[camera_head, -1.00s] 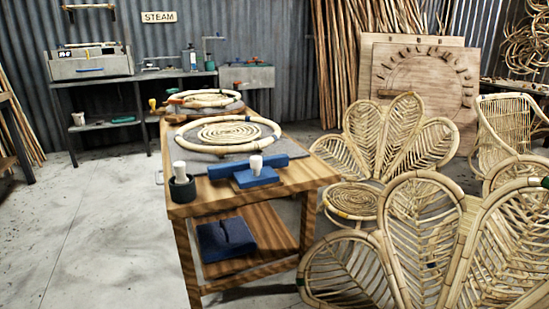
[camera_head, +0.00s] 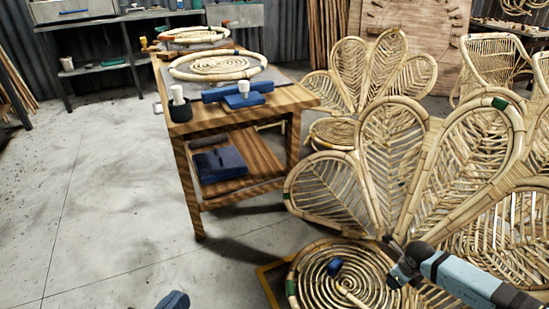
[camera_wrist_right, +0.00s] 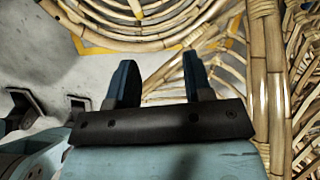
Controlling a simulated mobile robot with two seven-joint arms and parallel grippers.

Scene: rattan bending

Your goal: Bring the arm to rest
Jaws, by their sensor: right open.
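In the wrist view, my right gripper (camera_wrist_right: 157,75) is open, with two dark blue fingers apart and nothing between them. It is near the round coiled rattan seat (camera_wrist_right: 150,12). In the head view, my right arm (camera_head: 450,275) comes in from the lower right, beside the seat (camera_head: 310,260) of the near rattan chair (camera_head: 410,165). A small dark blue piece (camera_head: 334,266) shows over that seat; I cannot tell what it belongs to. My left gripper (camera_head: 172,300) shows only as a dark blue tip at the bottom edge, its jaw opening unclear.
The wooden workbench (camera_head: 240,112) carries rattan rings and blue blocks. More rattan chairs (camera_head: 490,62) stand behind on the right. The grey floor (camera_head: 110,215) at left is clear.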

